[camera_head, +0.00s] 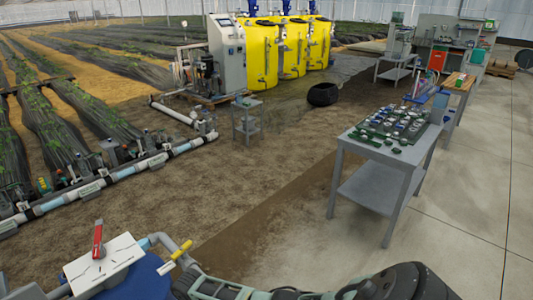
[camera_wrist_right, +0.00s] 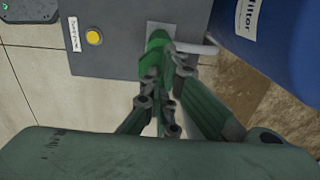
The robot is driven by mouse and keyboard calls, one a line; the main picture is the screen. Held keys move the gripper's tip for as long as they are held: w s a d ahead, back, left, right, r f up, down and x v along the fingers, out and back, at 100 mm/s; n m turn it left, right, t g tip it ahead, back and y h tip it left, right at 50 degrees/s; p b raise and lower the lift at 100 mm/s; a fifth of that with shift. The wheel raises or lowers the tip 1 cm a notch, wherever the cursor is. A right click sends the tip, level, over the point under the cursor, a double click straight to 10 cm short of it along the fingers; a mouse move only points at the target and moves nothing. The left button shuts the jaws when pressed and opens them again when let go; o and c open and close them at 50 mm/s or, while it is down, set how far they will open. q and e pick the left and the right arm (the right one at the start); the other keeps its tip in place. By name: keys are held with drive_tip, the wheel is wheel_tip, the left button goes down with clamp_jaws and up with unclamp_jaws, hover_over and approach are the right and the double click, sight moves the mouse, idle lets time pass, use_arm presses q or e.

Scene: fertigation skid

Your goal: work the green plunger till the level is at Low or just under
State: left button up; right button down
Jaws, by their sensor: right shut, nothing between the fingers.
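The green plunger (camera_wrist_right: 156,42) shows in the right wrist view, on a grey panel (camera_wrist_right: 118,60). My right gripper (camera_wrist_right: 163,74) is shut and empty, its fingertips close to the green plunger. I cannot tell whether they touch it. The fingers hide the lower part of the plunger. In the head view my right arm comes in along the bottom edge, beside a blue tank (camera_head: 140,284). My left gripper is not in view. No level gauge or Low mark can be made out in either view.
A yellow button (camera_wrist_right: 93,38) with a label sits on the panel. A red-handled valve (camera_head: 98,240) and a yellow-handled valve (camera_head: 181,250) are near the blue tank. A grey table (camera_head: 375,190) stands beyond; the floor between is open.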

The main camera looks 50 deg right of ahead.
drive_tip(key=shift+s+f+b, duration=0.1)
drive_tip(key=shift+f+b, duration=2.25)
drive_tip(key=shift+f, duration=0.9)
wheel_tip(320, 180, up, 8)
drive_tip(key=p, duration=0.8)
drive_tip(key=shift+f, duration=0.1)
